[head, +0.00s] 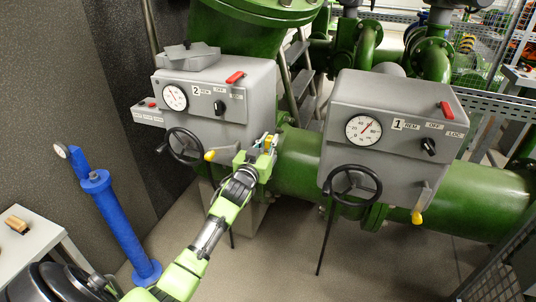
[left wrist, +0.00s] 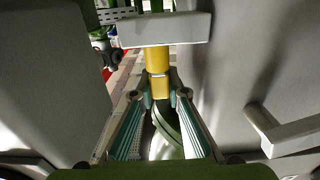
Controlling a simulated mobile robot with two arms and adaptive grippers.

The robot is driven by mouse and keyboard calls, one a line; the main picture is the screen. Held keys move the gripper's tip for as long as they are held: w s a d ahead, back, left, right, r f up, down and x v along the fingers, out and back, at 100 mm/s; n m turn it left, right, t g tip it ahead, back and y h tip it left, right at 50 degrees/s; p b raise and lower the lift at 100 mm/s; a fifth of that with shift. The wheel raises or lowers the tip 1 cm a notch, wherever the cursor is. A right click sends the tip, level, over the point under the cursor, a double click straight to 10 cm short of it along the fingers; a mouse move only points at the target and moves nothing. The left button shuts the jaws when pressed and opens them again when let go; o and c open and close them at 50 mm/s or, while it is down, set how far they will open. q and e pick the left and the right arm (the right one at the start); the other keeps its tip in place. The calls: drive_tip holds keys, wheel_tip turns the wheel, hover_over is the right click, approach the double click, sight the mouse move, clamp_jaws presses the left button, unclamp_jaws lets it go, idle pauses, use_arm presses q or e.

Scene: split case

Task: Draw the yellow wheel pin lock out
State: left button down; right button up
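The grey valve box marked 2 (head: 228,88) carries a black handwheel (head: 183,146) and a yellow-tipped lever (head: 210,155) on its front. My left gripper (head: 262,150) is at the lower right side of this box. A yellow pin (head: 268,141) shows at its fingertips. In the left wrist view the yellow pin (left wrist: 158,80) hangs under a pale grey block (left wrist: 164,30). My fingers (left wrist: 162,100) with teal pads stand apart on either side of its lower end. A gap shows between the fingers, and contact is not clear. My right gripper is not in view.
A second box marked 1 (head: 390,105) with a handwheel (head: 352,186) and a yellow-tipped lever (head: 417,216) stands to the right. Green pipes (head: 470,205) run behind both boxes. A blue post (head: 120,222) stands left of my arm. A grey bracket (left wrist: 285,133) is close on the right.

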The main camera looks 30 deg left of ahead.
sight(269, 138)
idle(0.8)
use_arm(q)
drive_tip(key=shift+r+p, duration=0.35)
drive_tip(key=shift+p, duration=0.1)
idle(0.8)
drive_tip(key=shift+r+p, duration=2.5)
drive_tip(key=shift+r, duration=0.25)
drive_tip(key=shift+f, duration=0.1)
